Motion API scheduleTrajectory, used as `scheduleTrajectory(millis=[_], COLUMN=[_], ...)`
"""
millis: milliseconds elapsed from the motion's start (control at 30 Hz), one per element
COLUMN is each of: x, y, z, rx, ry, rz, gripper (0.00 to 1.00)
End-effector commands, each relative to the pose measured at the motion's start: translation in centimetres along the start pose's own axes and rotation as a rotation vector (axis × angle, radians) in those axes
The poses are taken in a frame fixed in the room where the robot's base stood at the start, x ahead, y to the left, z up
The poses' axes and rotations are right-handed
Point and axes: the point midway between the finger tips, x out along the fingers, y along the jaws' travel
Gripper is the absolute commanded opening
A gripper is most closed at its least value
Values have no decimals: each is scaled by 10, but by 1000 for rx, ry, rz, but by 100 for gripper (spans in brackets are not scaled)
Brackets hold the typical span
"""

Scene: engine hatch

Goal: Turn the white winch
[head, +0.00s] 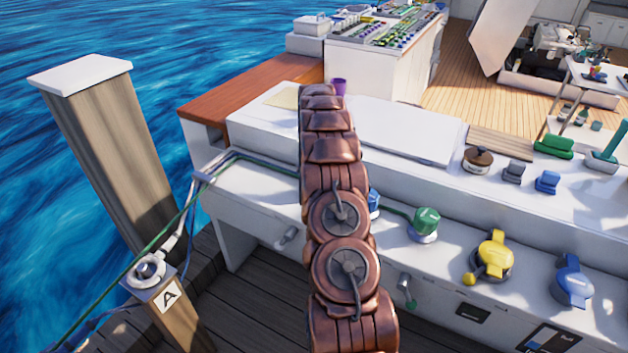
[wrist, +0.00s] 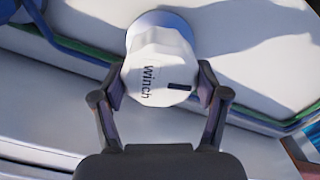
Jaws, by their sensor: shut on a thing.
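The white winch (wrist: 160,62) shows in the wrist view, a faceted white knob with the word "Winch" and a dark bar on its face. My gripper (wrist: 160,88) has one finger on each side of it, and the fingers are shut on it. In the head view my copper-coloured arm stands in front of the white console (head: 270,200), and I cannot make out the white winch or my gripper there.
A green knob (head: 426,224), a yellow one (head: 494,254) and a blue one (head: 571,281) sit along the console to the right. Green and blue lines run along the console to a post marked A (head: 170,297). A tall wooden post (head: 110,150) stands at the left, beside the water.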

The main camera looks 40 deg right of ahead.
Motion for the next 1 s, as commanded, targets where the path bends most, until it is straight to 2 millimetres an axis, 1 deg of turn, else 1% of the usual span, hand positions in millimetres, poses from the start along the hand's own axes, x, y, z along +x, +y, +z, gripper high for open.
scheduleTrajectory(millis=[300, 767, 800, 1000], x=[1, 0, 0, 0], y=[0, 0, 0, 0], z=[0, 0, 0, 0], rx=[107, 123, 123, 123], ry=[0, 0, 0, 0], rz=[0, 0, 0, 0], gripper=[39, 39, 74, 95])
